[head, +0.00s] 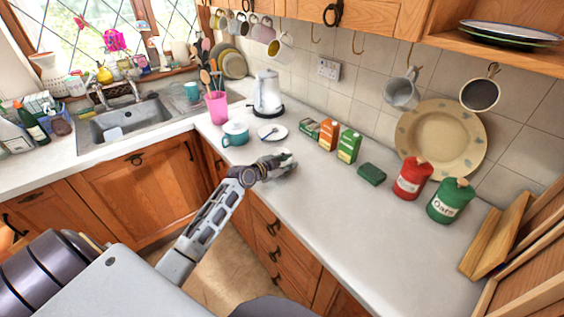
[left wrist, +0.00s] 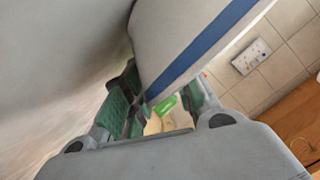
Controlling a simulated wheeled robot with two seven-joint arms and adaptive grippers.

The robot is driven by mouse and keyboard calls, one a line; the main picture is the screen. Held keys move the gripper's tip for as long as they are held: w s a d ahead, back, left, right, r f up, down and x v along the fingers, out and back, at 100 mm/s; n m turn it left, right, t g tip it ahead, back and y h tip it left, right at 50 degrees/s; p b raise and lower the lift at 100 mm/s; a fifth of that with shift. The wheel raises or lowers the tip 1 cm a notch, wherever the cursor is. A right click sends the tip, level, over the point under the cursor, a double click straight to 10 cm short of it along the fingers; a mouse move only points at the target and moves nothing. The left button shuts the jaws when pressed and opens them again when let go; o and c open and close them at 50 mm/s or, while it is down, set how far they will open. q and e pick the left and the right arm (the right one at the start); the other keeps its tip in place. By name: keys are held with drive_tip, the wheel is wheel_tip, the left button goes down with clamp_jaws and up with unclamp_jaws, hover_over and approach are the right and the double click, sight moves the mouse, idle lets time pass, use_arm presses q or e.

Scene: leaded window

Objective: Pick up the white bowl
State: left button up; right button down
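A white surface with a broad blue band, likely the white bowl (left wrist: 168,28), fills the upper middle of the left wrist view, very close to the camera. My left gripper (left wrist: 160,100) has its two green-padded fingers apart, with the lower end of this surface reaching between them. Background shows through the gap, and no firm grip is visible. In the head view the left gripper (head: 284,163) is low over the counter's front edge. It mostly hides whatever pale thing is at its fingertips. My right gripper is not in view.
On the counter (head: 330,215), a teal pot (head: 235,134), a small plate (head: 272,132) and a white kettle (head: 267,92) stand behind the gripper. Small boxes (head: 348,146), a red canister (head: 412,178) and a green canister (head: 449,201) stand to the right. The front counter is clear.

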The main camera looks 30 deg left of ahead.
use_arm(q)
drive_tip(key=shift+w, duration=0.15)
clamp_jaws()
idle(0.4)
wheel_tip(320, 180, up, 10)
idle(0.8)
idle(0.4)
